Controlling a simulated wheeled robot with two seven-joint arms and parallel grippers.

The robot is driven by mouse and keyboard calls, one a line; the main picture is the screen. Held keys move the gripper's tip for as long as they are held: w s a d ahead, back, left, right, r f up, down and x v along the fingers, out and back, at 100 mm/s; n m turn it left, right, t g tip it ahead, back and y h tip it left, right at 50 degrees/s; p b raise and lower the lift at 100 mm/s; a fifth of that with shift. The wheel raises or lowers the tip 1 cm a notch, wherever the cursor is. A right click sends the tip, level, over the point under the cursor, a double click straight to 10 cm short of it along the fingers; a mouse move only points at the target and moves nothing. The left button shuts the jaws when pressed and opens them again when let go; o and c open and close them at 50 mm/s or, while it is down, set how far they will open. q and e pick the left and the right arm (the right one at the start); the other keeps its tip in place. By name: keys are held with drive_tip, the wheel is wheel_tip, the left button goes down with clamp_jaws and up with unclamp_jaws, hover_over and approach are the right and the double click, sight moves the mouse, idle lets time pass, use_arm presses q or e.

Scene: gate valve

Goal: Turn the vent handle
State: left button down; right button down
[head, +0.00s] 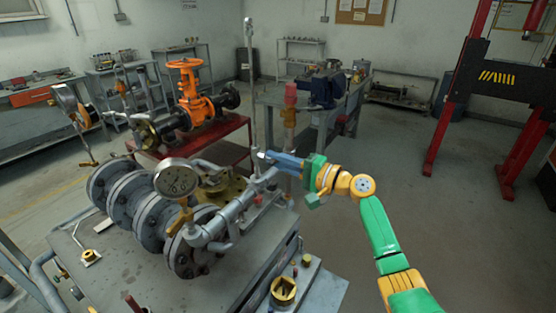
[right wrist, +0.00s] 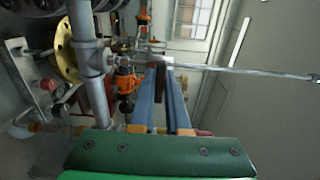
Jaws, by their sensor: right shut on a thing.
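My right gripper (head: 266,156) reaches in from the right with its blue fingers level at the pipework. It also shows in the right wrist view (right wrist: 160,66). The fingers are shut on the metal vent handle (head: 250,85), near its lower end. The handle is a long thin silver rod standing upright with a small knob at the top. In the right wrist view the handle (right wrist: 245,70) runs off to the right from the fingertips. The exact grip contact is partly hidden by the fingers. My left gripper is not in view.
A pressure gauge (head: 176,178) and several grey flanges (head: 185,255) stand left of the gripper on a metal bench. An orange gate valve (head: 187,90) sits behind on a red stand. A red-topped brass fitting (head: 290,95) stands close behind my fingers. Floor (head: 400,130) to the right is open.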

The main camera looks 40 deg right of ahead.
drive_tip(key=shift+r, duration=0.1)
drive_tip(key=c, duration=0.9)
unclamp_jaws()
drive_tip(key=shift+w, duration=0.1)
drive_tip(key=shift+a, duration=0.1)
drive_tip(key=shift+s+f, duration=0.2)
drive_tip(key=shift+f, duration=0.05)
drive_tip(key=b+v, duration=0.3)
drive_tip(key=v, duration=0.3)
drive_tip(key=shift+s+r, duration=0.15)
drive_tip(key=shift+s, duration=0.15)
